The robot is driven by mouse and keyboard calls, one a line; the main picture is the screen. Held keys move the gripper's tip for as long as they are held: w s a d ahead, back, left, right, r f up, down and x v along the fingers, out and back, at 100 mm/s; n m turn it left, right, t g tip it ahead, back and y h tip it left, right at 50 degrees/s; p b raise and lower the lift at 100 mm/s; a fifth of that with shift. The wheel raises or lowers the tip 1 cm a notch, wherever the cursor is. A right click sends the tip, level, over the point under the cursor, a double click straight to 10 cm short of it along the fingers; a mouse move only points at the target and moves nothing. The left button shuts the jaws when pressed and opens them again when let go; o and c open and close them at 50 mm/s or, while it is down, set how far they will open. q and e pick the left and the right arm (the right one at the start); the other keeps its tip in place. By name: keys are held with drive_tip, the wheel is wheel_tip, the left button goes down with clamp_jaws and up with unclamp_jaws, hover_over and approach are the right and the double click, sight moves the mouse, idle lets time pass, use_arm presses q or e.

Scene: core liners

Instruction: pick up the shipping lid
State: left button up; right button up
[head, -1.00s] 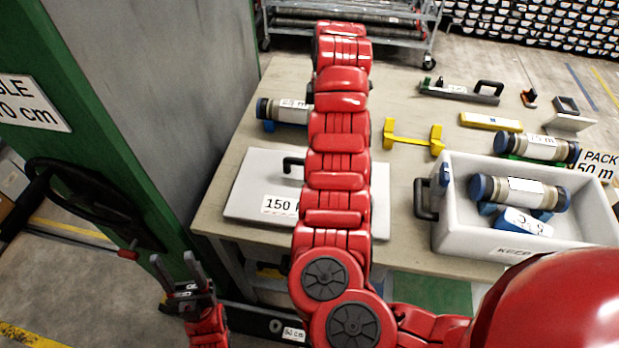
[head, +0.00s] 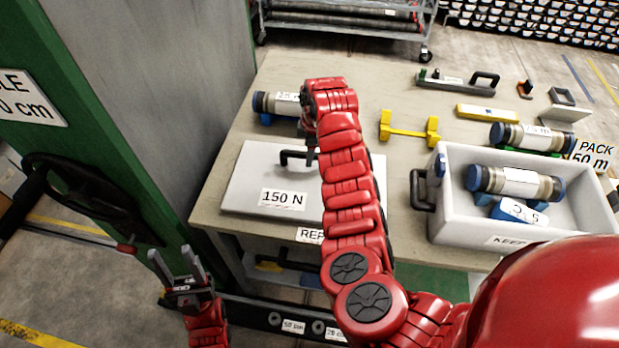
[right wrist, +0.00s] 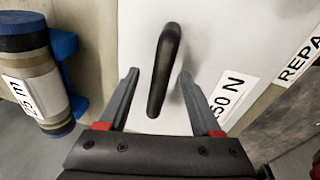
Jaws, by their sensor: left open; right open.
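The shipping lid (head: 245,180) is a flat white panel with a "150 N" label and a black handle (head: 293,156), lying on the table left of the white box. My right arm reaches over it in the head view. In the right wrist view the lid (right wrist: 215,40) is below my right gripper (right wrist: 158,75), which is open. The lid's black handle (right wrist: 164,70) shows between its two fingers; I cannot tell how far below them it is. My left gripper (head: 172,252) is open and empty, low at the left beside the table.
The white box (head: 440,225) holds a core liner (head: 515,183) on the table's right. A yellow stand (head: 408,131) is at mid-table. A green post (head: 100,150) rises at the left.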

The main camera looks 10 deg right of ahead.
sight(308, 176)
drive_tip(key=shift+w+f, duration=0.15)
drive_tip(key=shift+f, duration=1.1)
drive_tip(key=shift+a, duration=0.1)
clamp_jaws()
idle(0.4)
